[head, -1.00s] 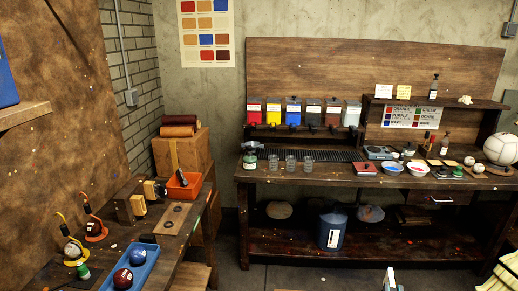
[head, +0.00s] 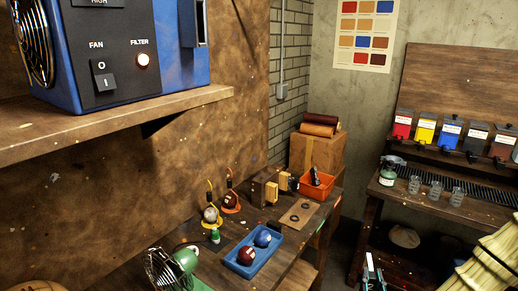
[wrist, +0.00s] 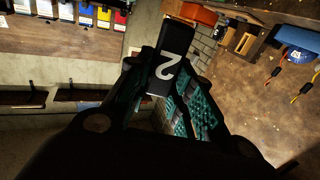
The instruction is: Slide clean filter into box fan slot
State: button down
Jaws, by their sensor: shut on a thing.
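The blue box fan (head: 165,62) stands on a wooden shelf at the upper left of the head view, its top cut off. Its black panel has a power switch and a lit round lamp under the word FILTER. A dark upright opening with a grey edge (head: 201,22) shows at the fan's right side. My gripper (head: 374,278) is low in the head view, far from the fan. In the wrist view its teal-padded fingers (wrist: 190,112) are shut on a black piece marked 2 (wrist: 170,60). I cannot tell whether this piece is the clean filter.
The shelf edge (head: 120,125) juts out below the fan. The low bench beneath holds a blue tray (head: 238,268) with balls, an orange bin (head: 318,188) and a clamp lamp (head: 175,268). Jars (head: 436,190) stand on the right-hand bench. Some floor is clear between the benches.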

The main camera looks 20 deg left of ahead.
jog(key=w+a+r+n+y+p, duration=0.1)
jog(key=w+a+r+y, duration=0.1)
jog(key=w+a+r, duration=0.4)
jog(key=w+a+r+n+y, duration=0.15)
jog(key=a+r, duration=0.25)
jog(key=r, duration=0.4)
jog(key=a+r+n+g+y+p, duration=0.1)
jog(key=a+r+n+y, duration=0.3)
jog(key=r, duration=0.6)
jog(key=a+r+g+y+p, duration=0.1)
jog(key=a+r+g+y, duration=0.1)
jog(key=a+r, duration=0.65)
jog(key=s+a+r+n+g+y, duration=0.25)
jog(key=s+r, duration=0.45)
jog(key=r, duration=0.5)
jog(key=s+a+r+n+g+y+p, duration=0.1)
jog(key=s+r+n+g+y, duration=0.15)
jog(key=s+r, duration=0.65)
jog(key=s+a+r+n+g+y, duration=0.15)
jog(key=s+r+g, duration=0.25)
jog(key=r, duration=1.1)
jog(key=shift+n+y, duration=0.3)
jog(key=shift+n, duration=0.1)
jog(key=shift+f+p+x, duration=0.15)
jog(key=shift+p+x, duration=0.15)
jog(key=shift+x, duration=1.1)
jog(key=shift+f+p+x, duration=0.1)
jog(key=shift+p+x, duration=0.2)
jog(key=shift+x, duration=1.15)
jog(key=shift+w+d, duration=0.1)
